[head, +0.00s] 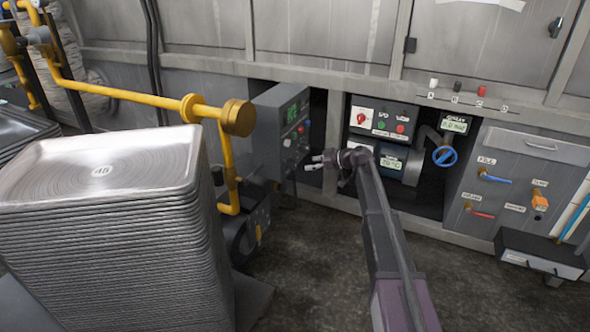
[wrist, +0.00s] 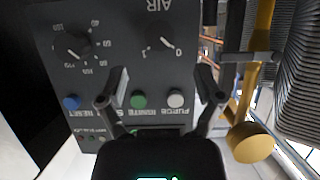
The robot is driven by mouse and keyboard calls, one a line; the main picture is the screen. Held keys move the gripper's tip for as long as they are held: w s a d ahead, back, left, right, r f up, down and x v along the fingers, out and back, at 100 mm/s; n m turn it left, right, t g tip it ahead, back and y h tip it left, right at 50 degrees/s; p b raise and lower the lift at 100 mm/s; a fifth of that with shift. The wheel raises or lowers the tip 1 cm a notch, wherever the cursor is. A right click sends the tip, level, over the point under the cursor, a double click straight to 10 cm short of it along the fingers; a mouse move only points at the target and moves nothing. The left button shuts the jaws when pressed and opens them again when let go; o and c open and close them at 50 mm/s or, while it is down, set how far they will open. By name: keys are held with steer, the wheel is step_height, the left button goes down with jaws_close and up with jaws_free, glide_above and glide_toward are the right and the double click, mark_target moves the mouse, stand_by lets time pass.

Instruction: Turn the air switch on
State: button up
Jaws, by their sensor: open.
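The air switch (wrist: 158,38) is a dark round knob under an upside-down "AIR" label in the wrist view, with 0 and 1 marks near it. Its pale pointer seems to lie toward the 0, but it is small. It sits on a dark grey control box (wrist: 115,20), which also shows in the head view (head: 270,128) with a green display. My gripper (wrist: 162,80) is open and empty, its fingers spread in front of the panel, with the knob beyond and between them. In the head view my gripper (head: 322,160) is beside the box's right face.
On the same panel are a dial (wrist: 73,46) and blue (wrist: 72,102), green (wrist: 138,101) and white (wrist: 175,98) buttons. Yellow pipe (head: 150,97) and a tall tray stack (head: 100,250) stand left. Other control units (head: 380,117) sit at right.

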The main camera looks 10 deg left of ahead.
mark_target(296, 165)
steer(key=b+x, duration=0.2)
steer(key=x, duration=0.5)
steer(key=shift+a, duration=0.2)
steer(key=c, duration=1.2)
